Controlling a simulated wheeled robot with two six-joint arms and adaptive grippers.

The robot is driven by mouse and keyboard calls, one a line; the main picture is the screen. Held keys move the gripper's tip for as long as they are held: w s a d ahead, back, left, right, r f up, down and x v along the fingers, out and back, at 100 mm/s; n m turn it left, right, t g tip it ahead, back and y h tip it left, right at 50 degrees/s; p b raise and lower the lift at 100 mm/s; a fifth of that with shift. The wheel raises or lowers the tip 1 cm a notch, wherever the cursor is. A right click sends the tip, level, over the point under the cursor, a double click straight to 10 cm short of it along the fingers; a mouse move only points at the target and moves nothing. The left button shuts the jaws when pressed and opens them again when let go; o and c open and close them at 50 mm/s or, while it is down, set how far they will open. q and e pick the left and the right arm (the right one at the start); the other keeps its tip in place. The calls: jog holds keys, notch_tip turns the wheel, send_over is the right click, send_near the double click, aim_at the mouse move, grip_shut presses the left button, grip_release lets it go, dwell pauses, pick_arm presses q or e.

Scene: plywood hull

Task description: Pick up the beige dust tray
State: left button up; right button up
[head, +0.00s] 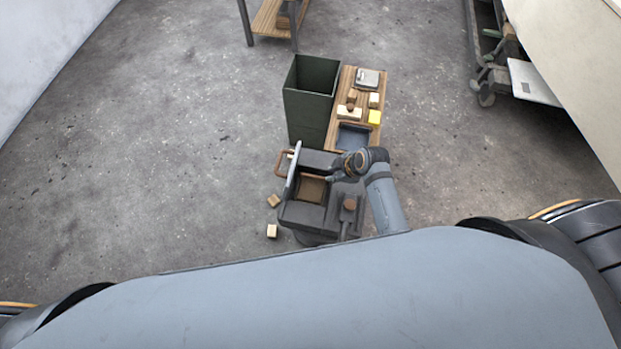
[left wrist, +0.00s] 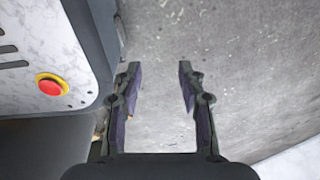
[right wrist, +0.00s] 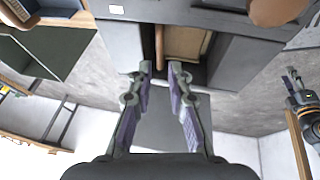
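A brownish-beige tray (head: 312,191) sits in the opening of a dark grey machine. It also shows in the right wrist view as a tan recessed panel (right wrist: 187,42). A thin brown bar (right wrist: 159,45) runs along its edge. My right gripper (head: 333,180) is at the machine's opening, beside the tray. In the right wrist view its fingertips (right wrist: 160,67) are partly apart, with the bar's end between or just beyond them and a gap visible. My left gripper (left wrist: 158,66) is open and empty above the concrete floor, away from the tray; it is not visible in the head view.
The dark grey machine (head: 300,215) has a thin pale upright panel (head: 292,170). Behind it stand a tall green bin (head: 309,105) and a wooden bench (head: 343,92) with several small blocks. Loose blocks (head: 272,231) lie on the floor at left. Open floor is on the left.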

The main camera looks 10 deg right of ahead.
pick_arm(q)
jog(key=shift+s+f+b, duration=0.35)
jog(key=shift+f+b, duration=0.35)
jog(key=shift+f, duration=0.05)
pick_arm(e)
send_over(320, 178)
jog(key=s+d, duration=0.1)
jog(key=f, duration=0.5)
jog(key=shift+s+d, duration=0.2)
jog(key=b+x, duration=0.1)
jog(key=x, duration=0.3)
jog(key=shift+s+f, duration=0.15)
jog(key=shift+w+a+f, duration=0.15)
jog(key=shift+w+f, duration=0.05)
jog(key=shift+f, duration=0.15)
pick_arm(q)
jog(key=shift+w+f, duration=0.25)
jog(key=shift+f, duration=0.45)
pick_arm(e)
jog(key=shift+c, duration=0.2)
grip_shut()
